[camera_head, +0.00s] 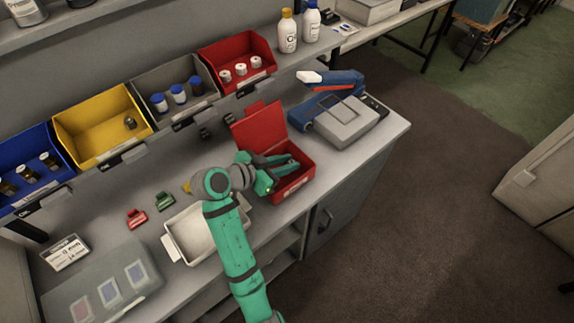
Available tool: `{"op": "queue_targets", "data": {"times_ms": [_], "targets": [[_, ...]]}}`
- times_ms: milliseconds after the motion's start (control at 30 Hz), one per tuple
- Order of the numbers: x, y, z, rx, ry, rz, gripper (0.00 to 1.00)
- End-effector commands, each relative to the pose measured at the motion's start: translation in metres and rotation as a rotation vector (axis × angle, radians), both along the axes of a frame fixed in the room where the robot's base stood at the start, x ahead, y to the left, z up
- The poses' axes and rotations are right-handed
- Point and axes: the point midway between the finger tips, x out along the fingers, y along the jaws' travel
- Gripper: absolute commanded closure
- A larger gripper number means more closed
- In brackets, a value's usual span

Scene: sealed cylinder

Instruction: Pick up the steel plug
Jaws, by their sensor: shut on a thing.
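My gripper (288,166) reaches into the open red box (296,190) at the right of the bench. I cannot tell from this view whether that is the steel plug. A small grey-brown round piece (130,123) lies in the yellow bin (88,128); I cannot tell what it is.
A white tray (172,240) stands partly behind my arm. Red (137,219) and green (164,201) small pieces lie left of it. A blue and grey device (340,115) stands right of the red box. Bins with bottles line the shelf behind.

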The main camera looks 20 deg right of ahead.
Motion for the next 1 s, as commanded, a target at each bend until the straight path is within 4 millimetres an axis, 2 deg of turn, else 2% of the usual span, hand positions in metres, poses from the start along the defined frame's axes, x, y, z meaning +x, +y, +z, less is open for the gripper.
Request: {"op": "queue_targets", "data": {"times_ms": [133,400,500,700,1000], "targets": [[-0.003,0.001,0.023,0.001,-0.005,-0.001,1.00],[-0.050,0.011,0.079,0.001,-0.009,-0.001,1.00],[-0.074,0.016,0.089,0.001,-0.004,-0.001,1.00],[-0.111,0.025,0.105,0.001,-0.003,-0.001,1.00],[-0.135,0.030,0.116,0.001,-0.002,-0.001,1.00]]}}
